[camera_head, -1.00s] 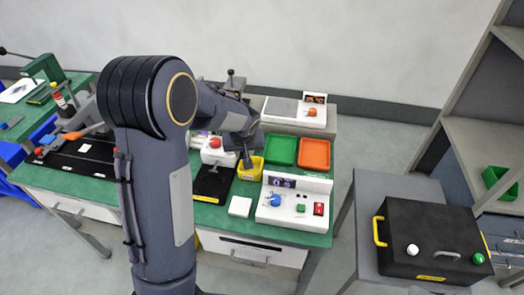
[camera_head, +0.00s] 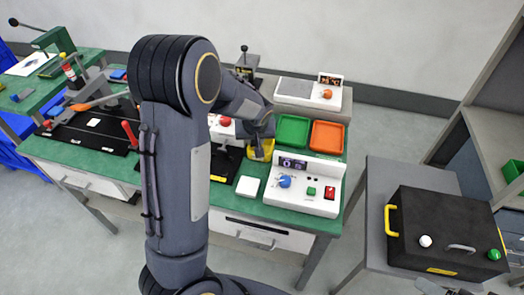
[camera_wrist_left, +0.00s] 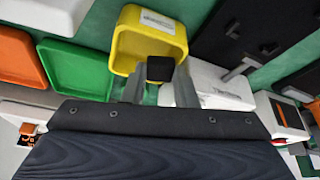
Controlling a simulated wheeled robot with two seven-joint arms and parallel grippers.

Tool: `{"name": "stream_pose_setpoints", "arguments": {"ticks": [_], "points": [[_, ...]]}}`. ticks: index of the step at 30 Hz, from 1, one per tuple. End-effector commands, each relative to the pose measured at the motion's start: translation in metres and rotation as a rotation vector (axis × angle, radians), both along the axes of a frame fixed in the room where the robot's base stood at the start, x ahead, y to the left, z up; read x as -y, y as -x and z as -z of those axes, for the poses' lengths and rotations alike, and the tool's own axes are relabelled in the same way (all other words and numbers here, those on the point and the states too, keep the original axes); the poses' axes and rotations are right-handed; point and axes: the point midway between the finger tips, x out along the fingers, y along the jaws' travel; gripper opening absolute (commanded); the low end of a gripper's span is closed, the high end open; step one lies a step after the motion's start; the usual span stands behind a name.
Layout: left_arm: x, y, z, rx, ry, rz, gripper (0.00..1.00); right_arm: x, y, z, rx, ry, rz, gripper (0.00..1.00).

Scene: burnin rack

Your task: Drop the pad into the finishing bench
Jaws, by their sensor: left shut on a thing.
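My left gripper (camera_head: 259,150) is over the yellow bin (camera_head: 268,145) on the green-topped bench (camera_head: 215,208), reaching down from the left. In the left wrist view its two grey fingers are shut on a small black block, the pad (camera_wrist_left: 160,68). The pad overlaps the near rim of the yellow bin (camera_wrist_left: 128,62) in that view; how high it is above the bin I cannot tell. The bin's floor looks empty where it shows. In the head view the pad is hidden by the gripper. Grey parts at the lower right edge may be my right arm; its jaws cannot be made out.
A green tray (camera_head: 292,131) and an orange tray (camera_head: 327,136) stand right of the bin. A white control box (camera_head: 305,190) and a white square block (camera_head: 247,186) are in front. A black case (camera_head: 445,235) sits on the grey table at right.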

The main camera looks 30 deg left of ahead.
Motion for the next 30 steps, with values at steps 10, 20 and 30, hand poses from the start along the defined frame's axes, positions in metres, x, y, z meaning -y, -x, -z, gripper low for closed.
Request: {"name": "stream_pose_setpoints", "arguments": {"ticks": [10,20,30], "points": [[0.000,0.000,0.000,0.000,0.000,0.000,0.51,0.000,0.000,0.000,0.000,0.000,0.000,0.81],[0.003,0.003,-0.014,0.004,0.000,0.001,0.51,0.000,0.000,0.001,0.000,0.000,0.000,0.81],[0.014,0.021,-0.063,0.003,0.001,0.001,0.51,0.000,0.000,0.002,0.000,0.000,0.000,0.81]]}}
